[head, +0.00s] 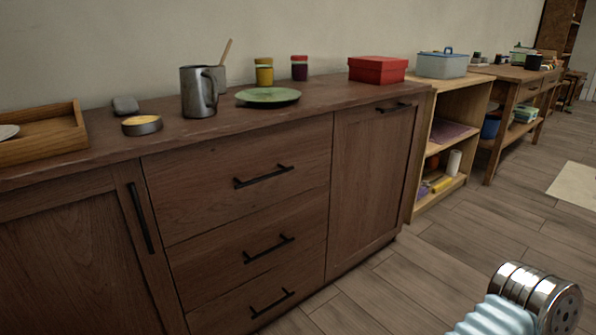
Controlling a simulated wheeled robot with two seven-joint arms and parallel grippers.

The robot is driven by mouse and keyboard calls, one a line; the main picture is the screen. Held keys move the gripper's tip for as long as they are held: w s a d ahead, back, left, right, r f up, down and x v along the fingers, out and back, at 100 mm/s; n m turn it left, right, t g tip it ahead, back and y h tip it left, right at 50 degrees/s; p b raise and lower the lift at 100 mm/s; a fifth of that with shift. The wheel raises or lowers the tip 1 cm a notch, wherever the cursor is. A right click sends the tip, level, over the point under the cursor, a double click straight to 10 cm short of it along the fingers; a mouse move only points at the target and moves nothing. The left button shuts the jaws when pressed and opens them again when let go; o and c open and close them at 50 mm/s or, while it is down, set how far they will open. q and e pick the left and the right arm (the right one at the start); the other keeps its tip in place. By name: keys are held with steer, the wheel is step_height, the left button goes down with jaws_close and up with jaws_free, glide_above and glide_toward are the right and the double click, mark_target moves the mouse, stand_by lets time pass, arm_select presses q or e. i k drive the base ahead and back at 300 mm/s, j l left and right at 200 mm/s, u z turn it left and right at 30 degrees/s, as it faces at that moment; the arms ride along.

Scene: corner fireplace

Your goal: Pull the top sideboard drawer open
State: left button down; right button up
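The wooden sideboard (372,205) stands along the wall. Its top drawer (215,192) is the upper of three stacked drawers in the middle and looks shut, flush with the front. Its dark bar handle (264,177) runs across the middle of the drawer face, and nothing touches it. The middle drawer (215,250) and bottom drawer (230,312) below also look shut. Neither of my grippers shows in the head view. A silver and pale blue part, apparently of my arm, shows at the lower right, away from the sideboard.
On the sideboard top are a wooden tray (62,136), a grey mug (197,92), a green plate (267,96) and a red box (378,70). A pale shelf unit (460,105) stands to the right. The plank floor (440,260) in front is clear.

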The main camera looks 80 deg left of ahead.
mark_target(195, 189)
steer(key=l+u, duration=0.1)
steer(key=u, duration=2.6)
